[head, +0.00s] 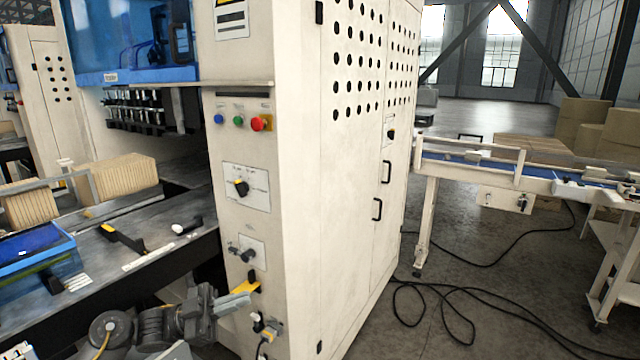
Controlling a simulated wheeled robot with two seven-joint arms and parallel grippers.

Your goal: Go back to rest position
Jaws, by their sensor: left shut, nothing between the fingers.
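My left arm comes in at the bottom left, and my left gripper (238,299) is in front of the lower part of the cream machine cabinet (350,190). Its fingers are shut and hold nothing. A yellow and black lever (250,281) is right by the fingertips; I cannot tell whether they touch. Just below and right is a small fitting (268,328) with a cable. My right gripper is not in view.
The cabinet front carries a selector knob (241,188), a second knob (246,255) and a red button (261,123). Left is a machine bed (150,262) with brown stacks. Right are a conveyor (470,162) and cables (440,290) on the floor.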

